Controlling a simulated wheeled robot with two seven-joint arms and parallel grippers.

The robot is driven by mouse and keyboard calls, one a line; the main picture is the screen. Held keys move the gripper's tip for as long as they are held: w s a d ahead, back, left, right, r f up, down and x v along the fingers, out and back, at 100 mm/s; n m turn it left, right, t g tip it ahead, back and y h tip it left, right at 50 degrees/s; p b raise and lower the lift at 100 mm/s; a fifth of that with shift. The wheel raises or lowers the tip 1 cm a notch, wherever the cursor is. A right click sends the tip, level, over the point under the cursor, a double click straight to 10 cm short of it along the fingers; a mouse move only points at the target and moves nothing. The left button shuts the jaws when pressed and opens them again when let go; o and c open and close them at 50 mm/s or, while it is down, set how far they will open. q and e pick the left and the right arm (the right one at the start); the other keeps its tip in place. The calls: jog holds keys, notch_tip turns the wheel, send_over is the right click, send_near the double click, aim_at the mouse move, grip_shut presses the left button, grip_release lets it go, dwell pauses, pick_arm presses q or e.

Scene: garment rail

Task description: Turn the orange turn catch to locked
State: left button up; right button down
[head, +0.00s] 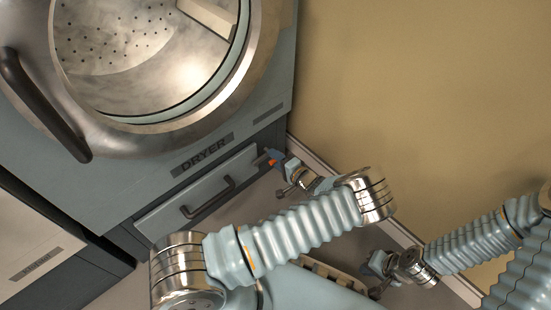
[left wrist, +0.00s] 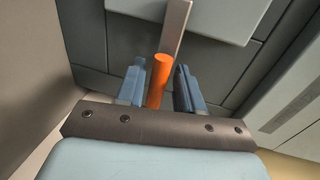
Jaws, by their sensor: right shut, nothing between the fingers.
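The orange turn catch (head: 274,153) is on the lower front of the dryer, to the right of a panel with a dark handle. In the left wrist view its orange lever (left wrist: 159,77) stands slightly tilted between my left fingers. My left gripper (head: 270,160) is at the catch, its fingers apart on either side of the lever, with a gap showing to the right finger. The catch's base is hidden. My right gripper (head: 370,266) is shut and empty, low at the right, away from the catch.
The dryer (head: 125,187) has a round glass door with a dark handle (head: 42,105) above. The lower panel (head: 165,215) has a bar handle (head: 208,198). A beige wall (head: 420,90) is to the right. A second machine (head: 35,255) stands at lower left.

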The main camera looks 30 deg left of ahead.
pick_arm(q)
jog(key=shift+o, duration=0.7)
jog(key=p+v, duration=0.1)
jog(key=v, duration=1.3)
jog(key=shift+a, duration=0.1)
